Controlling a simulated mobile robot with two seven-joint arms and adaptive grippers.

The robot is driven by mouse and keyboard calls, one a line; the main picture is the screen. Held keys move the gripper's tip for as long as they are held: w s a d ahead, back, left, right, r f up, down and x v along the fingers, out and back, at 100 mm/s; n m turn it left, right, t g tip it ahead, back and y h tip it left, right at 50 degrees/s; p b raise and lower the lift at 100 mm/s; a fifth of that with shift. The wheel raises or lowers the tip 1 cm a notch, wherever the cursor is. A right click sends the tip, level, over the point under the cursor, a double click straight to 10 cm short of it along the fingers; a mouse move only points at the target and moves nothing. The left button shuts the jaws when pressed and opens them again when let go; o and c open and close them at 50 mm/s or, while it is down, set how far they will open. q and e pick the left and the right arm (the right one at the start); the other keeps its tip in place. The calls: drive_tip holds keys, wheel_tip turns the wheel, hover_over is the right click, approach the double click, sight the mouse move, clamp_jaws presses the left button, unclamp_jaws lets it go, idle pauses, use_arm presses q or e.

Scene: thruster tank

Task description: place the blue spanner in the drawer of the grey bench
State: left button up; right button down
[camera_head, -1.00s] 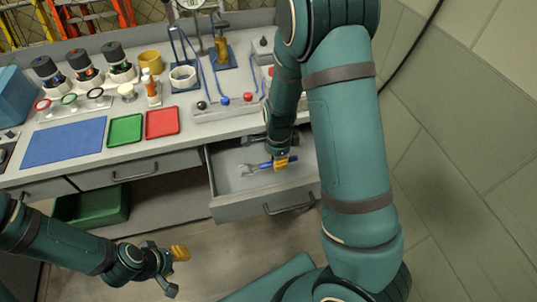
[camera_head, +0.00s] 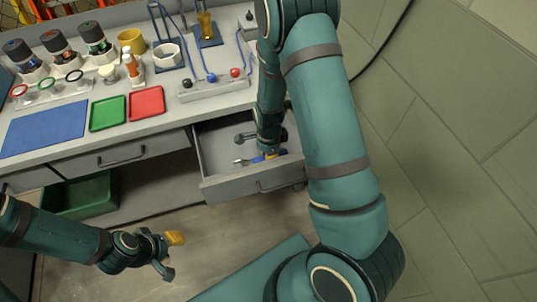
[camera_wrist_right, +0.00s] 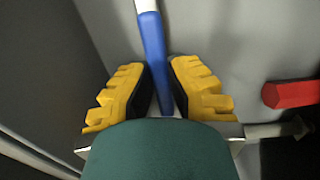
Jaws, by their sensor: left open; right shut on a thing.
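The blue spanner (camera_head: 254,160) with a silver open end is inside the open drawer (camera_head: 252,184) of the grey bench (camera_head: 160,143). My right gripper (camera_head: 271,155) is down in the drawer, shut on the spanner's handle. In the right wrist view its yellow fingertips (camera_wrist_right: 160,88) lie on both sides of the blue handle (camera_wrist_right: 152,45). Whether the spanner touches the drawer floor I cannot tell. My right arm hides part of the drawer's right side. My left gripper (camera_head: 173,254) is open and empty, over the floor in front of the bench.
A blue mat (camera_head: 45,128), a green tray (camera_head: 107,113) and a red tray (camera_head: 146,103) lie on the bench top. A green bin (camera_head: 80,196) stands under the bench. A red-handled object (camera_wrist_right: 291,94) lies right of the gripper in the right wrist view. A wall is at right.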

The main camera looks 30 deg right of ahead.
drive_tip(key=shift+f, duration=0.2)
drive_tip(key=c, duration=1.1)
unclamp_jaws()
wheel_tip(320, 180, up, 12)
drive_tip(key=p, duration=0.4)
drive_tip(key=shift+r, duration=0.2)
